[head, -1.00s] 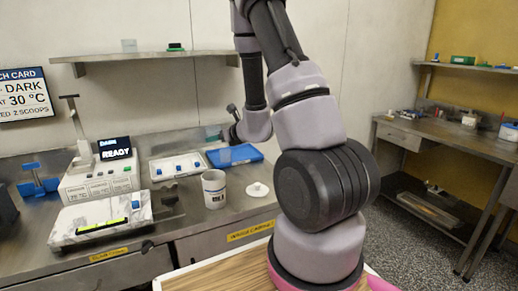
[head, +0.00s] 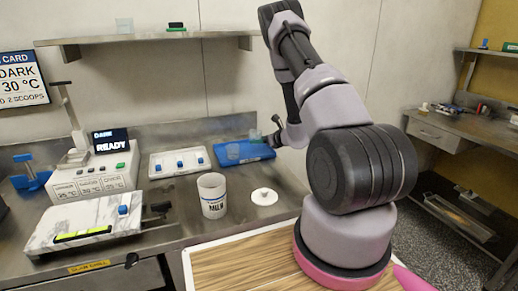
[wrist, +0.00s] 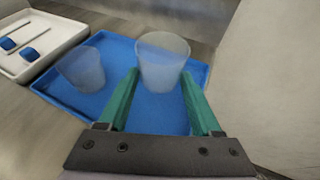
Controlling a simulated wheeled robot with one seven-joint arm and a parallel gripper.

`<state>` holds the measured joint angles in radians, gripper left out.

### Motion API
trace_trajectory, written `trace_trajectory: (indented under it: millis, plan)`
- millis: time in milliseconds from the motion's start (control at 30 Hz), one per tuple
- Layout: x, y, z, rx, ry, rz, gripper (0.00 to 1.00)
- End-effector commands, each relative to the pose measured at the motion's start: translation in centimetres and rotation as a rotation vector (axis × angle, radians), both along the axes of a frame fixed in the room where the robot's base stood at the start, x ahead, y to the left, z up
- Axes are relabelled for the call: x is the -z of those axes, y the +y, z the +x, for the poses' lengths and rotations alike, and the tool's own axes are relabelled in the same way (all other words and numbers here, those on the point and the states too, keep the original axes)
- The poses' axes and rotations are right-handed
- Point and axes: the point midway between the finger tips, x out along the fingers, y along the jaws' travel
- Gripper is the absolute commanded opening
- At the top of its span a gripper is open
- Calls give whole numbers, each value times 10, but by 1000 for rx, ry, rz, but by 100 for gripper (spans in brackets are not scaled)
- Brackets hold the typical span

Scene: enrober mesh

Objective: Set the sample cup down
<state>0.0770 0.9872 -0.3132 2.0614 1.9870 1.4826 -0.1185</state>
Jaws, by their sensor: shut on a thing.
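My gripper (wrist: 160,76) has green fingers, shut on a translucent sample cup (wrist: 163,58) in the wrist view. The held cup looks upright over the blue tray (wrist: 120,50). I cannot tell whether its base touches the tray. A second translucent cup (wrist: 82,68) stands on the tray to the left, apart from the held one. In the head view the blue tray (head: 262,153) lies at the back of the bench with the second cup (head: 233,152) on it. My gripper (head: 273,138) is at its right end, too small there to show the fingers clearly.
A white tray with blue-handled scoops (head: 180,163) lies left of the blue tray. A white MILK tub (head: 212,196) and a white lid (head: 264,197) stand in front. A machine with a READY display (head: 110,141) and a marbled scale (head: 85,225) are left. A shelf (head: 150,37) hangs above.

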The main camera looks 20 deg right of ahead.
Motion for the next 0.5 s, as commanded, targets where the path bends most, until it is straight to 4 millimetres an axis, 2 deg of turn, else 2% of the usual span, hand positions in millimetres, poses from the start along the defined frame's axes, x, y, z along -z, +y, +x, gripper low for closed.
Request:
trace_trajectory:
  millis: [200, 500]
  plan:
    - [33, 0, -1, 0, 2, 0, 7]
    - [36, 0, 0, 0, 0, 0, 7]
